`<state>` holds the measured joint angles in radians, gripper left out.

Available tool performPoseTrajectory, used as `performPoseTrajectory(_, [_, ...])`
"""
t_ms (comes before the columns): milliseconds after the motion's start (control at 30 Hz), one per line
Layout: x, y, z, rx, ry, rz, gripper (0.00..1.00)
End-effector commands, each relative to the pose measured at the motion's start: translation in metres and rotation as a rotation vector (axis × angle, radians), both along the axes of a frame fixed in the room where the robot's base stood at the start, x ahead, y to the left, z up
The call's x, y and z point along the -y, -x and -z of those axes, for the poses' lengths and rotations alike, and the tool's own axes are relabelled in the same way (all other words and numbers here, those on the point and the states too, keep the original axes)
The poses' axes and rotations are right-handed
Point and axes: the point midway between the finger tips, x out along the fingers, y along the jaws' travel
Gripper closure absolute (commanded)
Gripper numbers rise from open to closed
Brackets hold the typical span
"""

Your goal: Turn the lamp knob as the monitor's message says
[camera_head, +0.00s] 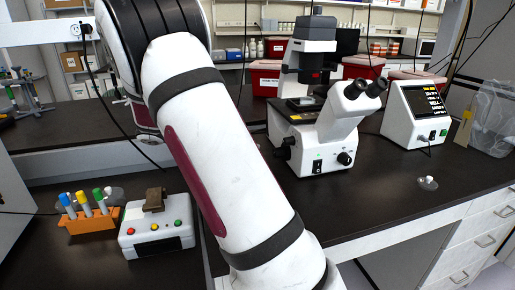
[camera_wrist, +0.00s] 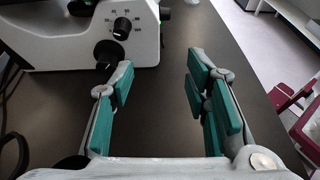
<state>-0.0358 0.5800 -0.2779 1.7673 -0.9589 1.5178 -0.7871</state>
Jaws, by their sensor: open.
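The white microscope (camera_head: 325,140) stands on the dark bench in the head view. Its black lamp knob (camera_head: 345,158) is low on its front, and shows in the wrist view (camera_wrist: 122,27) with scale marks around it. The monitor (camera_head: 417,113) is a white box to the right with a dark screen; its coloured text is too small to read. My gripper (camera_wrist: 160,65) is open and empty over the bench, its green-padded fingers wide apart. The lamp knob is ahead and to the left of the space between them. My gripper is out of the head view.
A larger black knob (camera_wrist: 108,50) sits low on the microscope, near the left finger. A small clear item (camera_head: 428,183) lies on the bench. An orange tube rack (camera_head: 90,219) and a white control box (camera_head: 157,231) stand left of my arm.

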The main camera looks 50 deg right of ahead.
Motion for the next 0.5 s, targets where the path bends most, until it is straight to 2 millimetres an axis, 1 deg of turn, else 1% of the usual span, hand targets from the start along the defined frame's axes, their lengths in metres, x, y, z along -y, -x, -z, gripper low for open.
performPoseTrajectory(33, [0.007,-0.014,0.015,-0.074,0.035,-0.015,0.57])
performPoseTrajectory(100, [0.016,-0.027,0.024,-0.163,0.079,-0.034,0.57])
performPoseTrajectory(200, [0.023,-0.041,0.034,-0.259,0.126,-0.052,0.57])
performPoseTrajectory(333, [0.028,-0.052,0.040,-0.329,0.162,-0.065,0.57])
performPoseTrajectory(433, [0.033,-0.052,0.041,-0.347,0.172,-0.067,0.57])
performPoseTrajectory(500, [0.038,-0.048,0.040,-0.349,0.173,-0.065,0.57])
